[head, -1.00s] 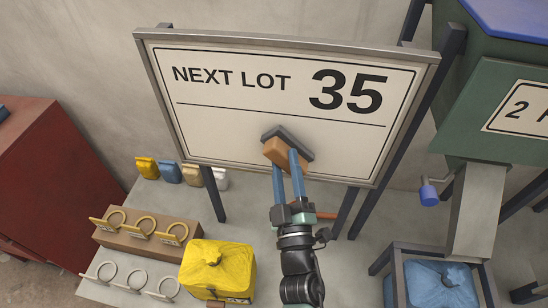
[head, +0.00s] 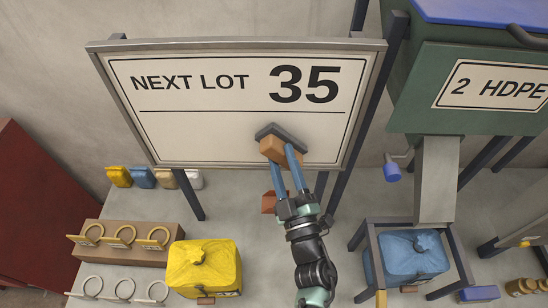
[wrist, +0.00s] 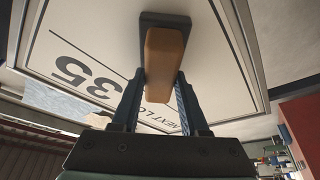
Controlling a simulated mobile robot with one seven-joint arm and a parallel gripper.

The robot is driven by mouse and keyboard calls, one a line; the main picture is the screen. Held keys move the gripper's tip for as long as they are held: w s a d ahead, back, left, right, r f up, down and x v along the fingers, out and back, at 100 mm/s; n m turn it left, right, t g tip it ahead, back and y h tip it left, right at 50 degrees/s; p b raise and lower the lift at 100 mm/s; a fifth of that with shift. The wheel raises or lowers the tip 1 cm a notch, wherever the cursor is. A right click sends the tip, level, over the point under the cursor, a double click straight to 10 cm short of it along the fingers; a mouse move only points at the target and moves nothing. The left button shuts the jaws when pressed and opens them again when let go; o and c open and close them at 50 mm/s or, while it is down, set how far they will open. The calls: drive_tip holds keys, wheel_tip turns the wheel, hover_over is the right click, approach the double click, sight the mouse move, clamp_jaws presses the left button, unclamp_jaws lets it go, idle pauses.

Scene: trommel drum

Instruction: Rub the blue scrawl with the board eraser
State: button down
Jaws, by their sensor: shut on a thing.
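The board eraser has a wooden grip (head: 281,149) and a dark pad (head: 290,137). My gripper (head: 284,166) is shut on the wooden grip, and the eraser is at the lower right part of the white board (head: 200,126). The pad looks to be against the board face, below the printed "35". In the wrist view the eraser grip (wrist: 163,65) sits between my two fingers with the pad turned to the board. I see no blue scrawl on the visible board; the area behind the eraser is hidden.
Below the board are small coloured bags (head: 143,177), a rack with yellow rings (head: 122,236) and a yellow bale (head: 204,266). A green bin marked "2 HDPE" (head: 475,90) stands right, with a blue bale (head: 410,257) under its chute.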

drive_tip(key=shift+a+r+b, duration=0.1)
drive_tip(key=shift+a+b, duration=0.25)
drive_tip(key=shift+a, duration=0.45)
drive_tip(key=a+b, duration=1.1)
drive_tip(key=a, duration=0.2)
drive_tip(key=shift+w+a, duration=0.3)
drive_tip(key=shift+a, duration=0.05)
idle(1.0)
